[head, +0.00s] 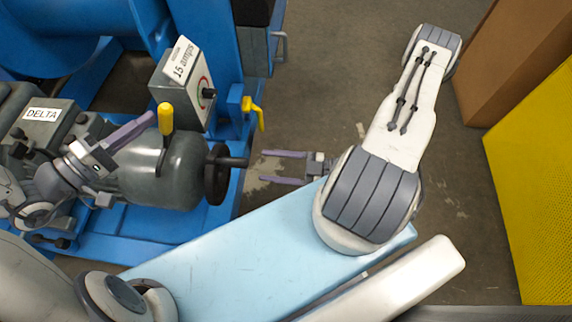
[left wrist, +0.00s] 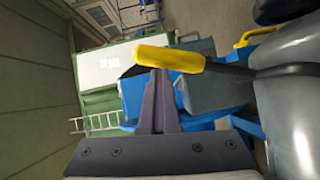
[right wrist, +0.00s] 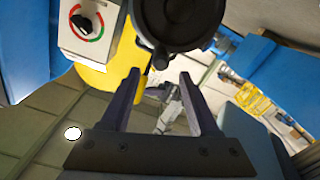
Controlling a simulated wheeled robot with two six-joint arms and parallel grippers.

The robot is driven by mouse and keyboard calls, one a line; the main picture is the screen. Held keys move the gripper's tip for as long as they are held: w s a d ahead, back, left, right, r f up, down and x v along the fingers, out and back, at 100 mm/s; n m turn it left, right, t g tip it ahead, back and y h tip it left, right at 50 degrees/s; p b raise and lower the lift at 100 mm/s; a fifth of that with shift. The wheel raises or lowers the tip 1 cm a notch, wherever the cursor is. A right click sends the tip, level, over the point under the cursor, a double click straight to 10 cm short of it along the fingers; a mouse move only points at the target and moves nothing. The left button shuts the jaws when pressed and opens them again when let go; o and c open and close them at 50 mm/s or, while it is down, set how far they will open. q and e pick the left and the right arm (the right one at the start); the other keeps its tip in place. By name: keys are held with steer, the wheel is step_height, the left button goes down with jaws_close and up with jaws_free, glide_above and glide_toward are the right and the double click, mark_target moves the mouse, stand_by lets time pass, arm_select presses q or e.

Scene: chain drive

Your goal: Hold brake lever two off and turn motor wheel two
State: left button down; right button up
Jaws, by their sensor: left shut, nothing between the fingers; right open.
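A yellow-handled lever (head: 166,118) stands on top of the grey motor (head: 165,170). Its handle also shows in the left wrist view (left wrist: 170,58). My left gripper (head: 150,118) is shut and empty, its fingertips at the left side of this handle; whether they touch it I cannot tell. The dark wheel (head: 216,174), with a crank handle (head: 234,162), sits at the motor's right end. The wheel's dark shape fills the top of the right wrist view (right wrist: 180,20). My right gripper (head: 264,167) is open, with its fingers pointing at the wheel from the right, apart from it.
A grey box (head: 190,85) marked "15 amps", with a knob, stands behind the motor. A second yellow lever (head: 253,112) is right of it. A "DELTA" label (head: 41,114) is at left. A cardboard box (head: 520,60) and a yellow panel (head: 535,180) stand at right.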

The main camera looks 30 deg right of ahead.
steer(key=shift+v, duration=1.7)
arm_select(q)
steer(key=s+a+r+p, duration=0.1)
steer(key=a, duration=0.5)
steer(key=s+a+r+p, duration=0.1)
steer(key=a+r+p, duration=0.1)
steer(key=a, duration=0.4)
steer(key=shift+s+a+r, duration=0.2)
steer(key=shift+s+r, duration=0.1)
steer(key=shift+s, duration=0.1)
arm_select(e)
steer(key=r, duration=0.2)
steer(key=a+r, duration=0.1)
steer(key=shift+w+r, duration=0.1)
steer(key=shift+w, duration=0.25)
arm_select(q)
steer(key=shift+s, duration=0.1)
arm_select(e)
steer(key=shift+s, duration=0.1)
